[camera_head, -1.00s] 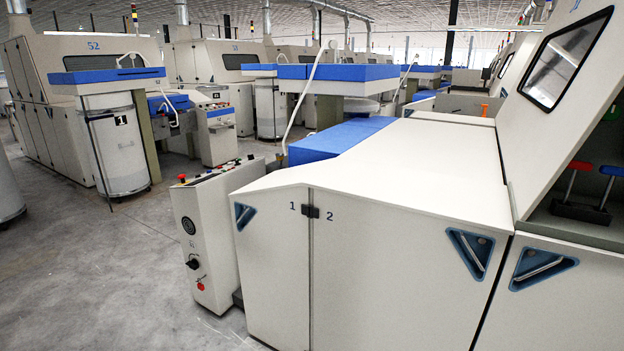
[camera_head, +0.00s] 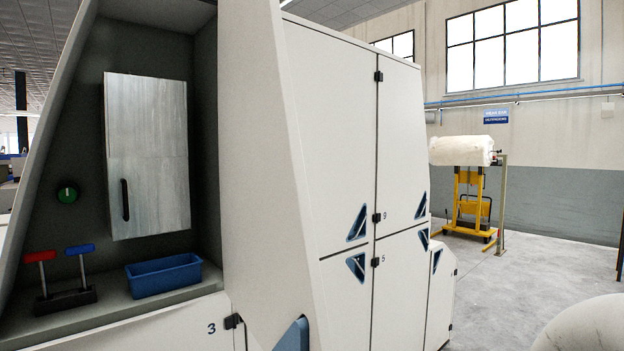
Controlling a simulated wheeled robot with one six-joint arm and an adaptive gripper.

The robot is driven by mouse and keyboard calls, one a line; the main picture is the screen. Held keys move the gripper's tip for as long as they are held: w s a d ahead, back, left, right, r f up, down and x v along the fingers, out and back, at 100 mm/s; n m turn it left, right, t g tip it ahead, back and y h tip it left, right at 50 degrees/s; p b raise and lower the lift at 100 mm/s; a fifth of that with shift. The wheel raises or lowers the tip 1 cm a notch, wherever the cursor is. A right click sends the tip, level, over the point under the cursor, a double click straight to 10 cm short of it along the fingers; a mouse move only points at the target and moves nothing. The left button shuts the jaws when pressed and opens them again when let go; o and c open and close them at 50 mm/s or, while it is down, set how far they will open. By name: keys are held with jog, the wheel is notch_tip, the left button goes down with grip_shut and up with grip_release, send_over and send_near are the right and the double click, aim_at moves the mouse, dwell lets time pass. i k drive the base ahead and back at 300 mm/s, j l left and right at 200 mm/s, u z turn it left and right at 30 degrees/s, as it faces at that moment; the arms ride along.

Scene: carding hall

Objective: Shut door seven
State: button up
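No door in view now carries a readable number seven. The cream machine has an open dark recess (camera_head: 88,110) at the left, with no cover across its front. Inside it are a grey metal box (camera_head: 150,150) with a black handle, a green knob (camera_head: 67,193), red and blue levers (camera_head: 65,275) and a blue tray (camera_head: 163,276). To the right, door nine (camera_head: 402,130) and door five (camera_head: 397,290) look flush and shut. A number three (camera_head: 211,328) marks a panel below the recess. My gripper is not in view.
Blue triangular recessed handles (camera_head: 357,222) mark the panels. A yellow lift truck (camera_head: 470,205) carrying a white roll (camera_head: 461,150) stands beyond the machine near the wall (camera_head: 560,205). Grey floor (camera_head: 510,285) is clear to the machine's right.

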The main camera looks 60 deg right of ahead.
aim_at(272, 271)
jog(key=k+l+z, duration=0.1)
jog(key=l, duration=0.25)
jog(key=k+l, duration=0.15)
jog(key=l, duration=0.2)
jog(key=k+l+z, duration=0.15)
jog(key=l, duration=0.6)
jog(key=k+z, duration=0.05)
